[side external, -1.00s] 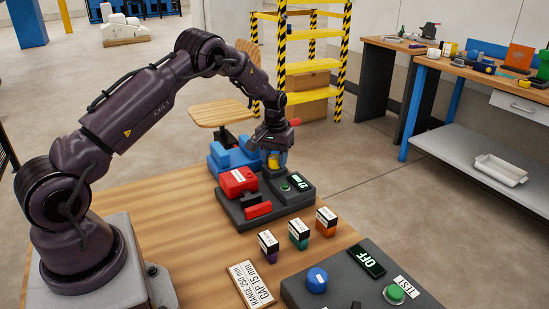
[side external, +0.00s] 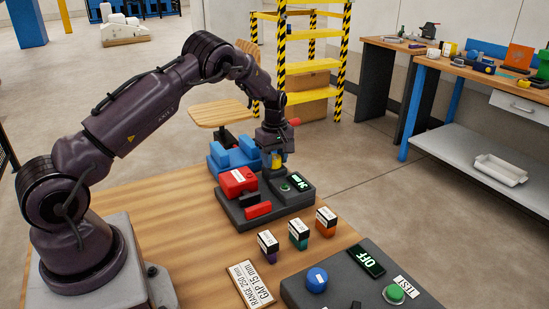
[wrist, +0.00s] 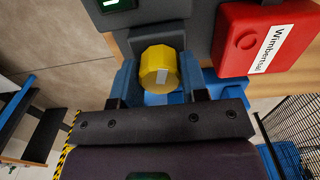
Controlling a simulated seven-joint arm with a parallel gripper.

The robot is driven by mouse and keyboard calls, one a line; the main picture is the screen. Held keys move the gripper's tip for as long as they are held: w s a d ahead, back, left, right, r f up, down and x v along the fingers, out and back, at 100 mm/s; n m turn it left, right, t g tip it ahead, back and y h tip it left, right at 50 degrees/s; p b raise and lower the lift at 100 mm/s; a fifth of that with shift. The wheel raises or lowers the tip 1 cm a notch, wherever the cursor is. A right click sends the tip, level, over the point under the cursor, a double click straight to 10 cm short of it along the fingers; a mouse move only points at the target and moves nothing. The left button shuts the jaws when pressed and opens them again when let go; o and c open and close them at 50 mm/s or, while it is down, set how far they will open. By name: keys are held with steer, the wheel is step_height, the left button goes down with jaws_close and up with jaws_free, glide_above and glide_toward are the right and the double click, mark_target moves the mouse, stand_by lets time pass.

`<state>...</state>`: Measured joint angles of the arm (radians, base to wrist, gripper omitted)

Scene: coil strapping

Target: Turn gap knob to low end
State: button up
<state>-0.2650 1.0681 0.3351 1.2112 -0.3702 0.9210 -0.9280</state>
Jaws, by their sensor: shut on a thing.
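The yellow knob (side external: 277,161) stands on the dark machine (side external: 262,213), at the back beside a green-digit display (side external: 301,181). The digits are small and rotated, so I cannot read them surely. In the wrist view the knob (wrist: 158,62) is a faceted yellow cap with a grey mark on its face. My gripper (wrist: 158,80) is shut on it, with one blue finger at each side. In the side view my gripper (side external: 275,155) points down over the knob and partly hides it. The knob's base is hidden.
A red box (side external: 238,181) and red lever (side external: 258,210) sit close to the knob. A blue unit (side external: 232,153) is behind. Several small labelled blocks (side external: 299,233), a "GAP 15 mm" plate (side external: 250,284) and a control box (side external: 318,302) showing OFF lie in front.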

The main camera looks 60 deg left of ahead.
mark_target(275, 156)
steer(key=n, duration=0.5)
steer(key=shift+n, duration=0.3)
stand_by(0.4)
steer(key=o, duration=0.9)
step_height(275, 156, up, 13)
steer(key=shift+r, duration=0.1)
stand_by(0.3)
